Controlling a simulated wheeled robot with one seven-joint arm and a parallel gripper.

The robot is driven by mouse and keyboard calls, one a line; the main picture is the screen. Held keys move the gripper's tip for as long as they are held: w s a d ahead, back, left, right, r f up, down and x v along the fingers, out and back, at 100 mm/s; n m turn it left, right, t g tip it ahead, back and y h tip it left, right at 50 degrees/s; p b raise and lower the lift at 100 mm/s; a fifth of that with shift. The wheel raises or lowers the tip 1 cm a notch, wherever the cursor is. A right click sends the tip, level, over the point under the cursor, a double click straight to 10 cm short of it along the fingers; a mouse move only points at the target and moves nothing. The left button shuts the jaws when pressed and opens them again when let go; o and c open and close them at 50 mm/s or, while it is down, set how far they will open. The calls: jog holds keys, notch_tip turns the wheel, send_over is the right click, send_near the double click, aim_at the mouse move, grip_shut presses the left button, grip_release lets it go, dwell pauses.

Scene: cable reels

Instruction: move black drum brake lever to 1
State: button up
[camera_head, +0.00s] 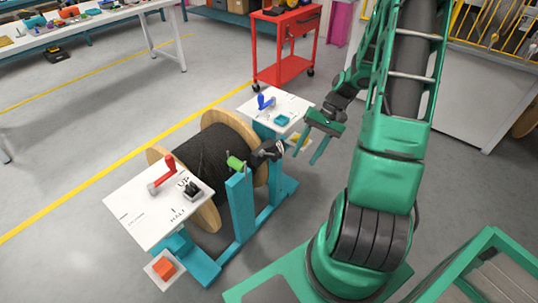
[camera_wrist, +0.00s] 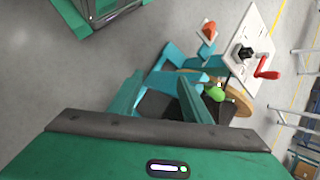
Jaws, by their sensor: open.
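The black drum (camera_head: 205,158), a wooden-flanged reel wound with black cable, sits in a blue stand. A green-handled lever (camera_head: 236,164) is beside it; its green knob also shows in the wrist view (camera_wrist: 215,94). A red-handled lever (camera_head: 162,175) stands on the near white panel (camera_head: 135,215), and a blue-handled lever (camera_head: 265,101) on the far panel (camera_head: 295,103). I cannot tell which is the brake lever, and no "1" mark is legible. My gripper (camera_head: 305,159) is open and empty, right of the drum and apart from every lever.
A black switch (camera_head: 190,187) is on the near panel. A dark clamp-like part (camera_head: 268,151) is at the drum's right side. The blue stand (camera_head: 240,208) rises between the near floor and the drum. A red cart (camera_head: 283,60) stands behind; grey floor is open at left.

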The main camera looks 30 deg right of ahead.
jog(key=w+f+m+t+y, duration=0.3)
jog(key=w+f+t+y, duration=0.25)
jog(key=f, duration=0.55)
jog(key=m+t, duration=0.7)
jog(key=t, duration=0.2)
send_near(272, 154)
jog(key=r+x, duration=0.1)
jog(key=x, duration=0.9)
jog(key=shift+a+h, duration=0.35)
jog(key=shift+a, duration=0.1)
